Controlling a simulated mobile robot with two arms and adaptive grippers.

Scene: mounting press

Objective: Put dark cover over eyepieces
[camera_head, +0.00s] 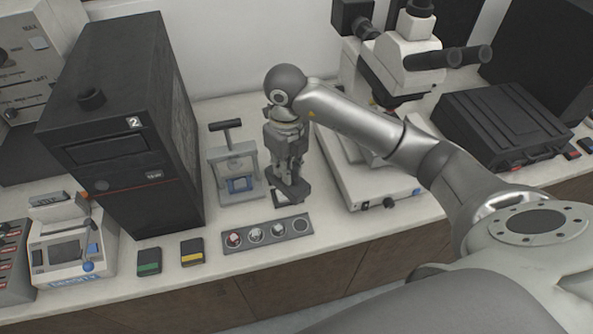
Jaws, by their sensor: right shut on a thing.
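The white microscope (412,50) stands at the upper right with two dark eyepieces (452,57) pointing right; no cover is on them. My right gripper (288,170) points down over the counter, left of the microscope and well apart from the eyepieces. It is shut on a small dark piece, which looks like the dark cover (293,190); the fingers partly hide it. My left gripper is not in view.
A small press (235,165) stands just left of my right gripper. A grey strip with round wells (268,233) lies in front. A tall black box (125,130) stands left, a black case (505,122) right. Counter space near the front edge is narrow.

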